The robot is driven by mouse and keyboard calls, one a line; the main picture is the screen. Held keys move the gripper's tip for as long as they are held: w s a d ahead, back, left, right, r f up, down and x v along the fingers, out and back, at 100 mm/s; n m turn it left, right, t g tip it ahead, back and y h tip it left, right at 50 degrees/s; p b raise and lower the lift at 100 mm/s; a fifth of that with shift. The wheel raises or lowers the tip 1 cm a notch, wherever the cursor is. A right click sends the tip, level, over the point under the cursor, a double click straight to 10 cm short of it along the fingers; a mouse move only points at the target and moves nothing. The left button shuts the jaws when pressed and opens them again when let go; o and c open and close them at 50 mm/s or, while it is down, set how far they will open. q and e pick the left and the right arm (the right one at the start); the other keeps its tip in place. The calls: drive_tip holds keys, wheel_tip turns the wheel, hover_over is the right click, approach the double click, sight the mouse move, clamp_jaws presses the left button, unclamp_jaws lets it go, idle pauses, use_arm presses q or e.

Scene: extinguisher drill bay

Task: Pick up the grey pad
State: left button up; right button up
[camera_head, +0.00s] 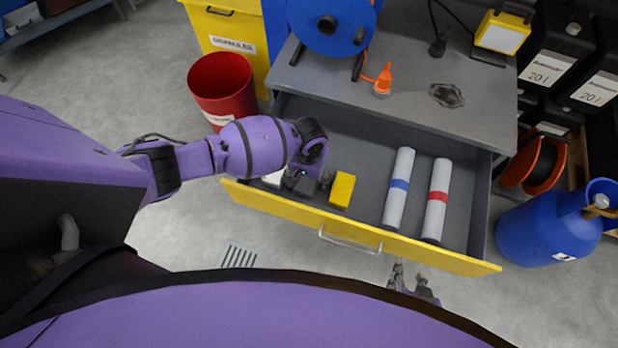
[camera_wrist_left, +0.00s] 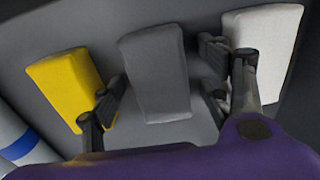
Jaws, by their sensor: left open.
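The grey pad (camera_wrist_left: 156,78) lies in the open drawer between a yellow pad (camera_wrist_left: 68,84) and a white pad (camera_wrist_left: 266,45), as seen in the left wrist view. My left gripper (camera_wrist_left: 163,82) is open above the grey pad, with one finger on the yellow pad's side and the other on the white pad's side. In the head view my left gripper (camera_head: 304,184) reaches down into the drawer and largely hides the grey pad. The yellow pad (camera_head: 342,190) shows clearly there. My right gripper (camera_head: 412,283) is low in front of the drawer, partly hidden by my body.
The open drawer (camera_head: 290,207) has a yellow front with a handle. Two grey cylinders, one blue-banded (camera_head: 398,188) and one red-banded (camera_head: 436,200), lie to the right inside it. A red bin (camera_head: 222,88) stands left, a blue tank (camera_head: 545,230) right.

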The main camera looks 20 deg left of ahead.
use_arm(q)
drive_tip(key=shift+r, duration=0.1)
drive_tip(key=shift+c, duration=0.6)
drive_tip(key=c, duration=1.1)
wheel_tip(320, 180, up, 9)
drive_tip(key=shift+w+f+p, duration=0.1)
drive_tip(key=shift+w+p, duration=0.05)
drive_tip(key=shift+p, duration=0.55)
drive_tip(key=shift+r, duration=0.55)
use_arm(e)
drive_tip(key=shift+w+a+r, duration=0.1)
drive_tip(key=shift+w+r, duration=0.15)
drive_tip(key=shift+r, duration=0.4)
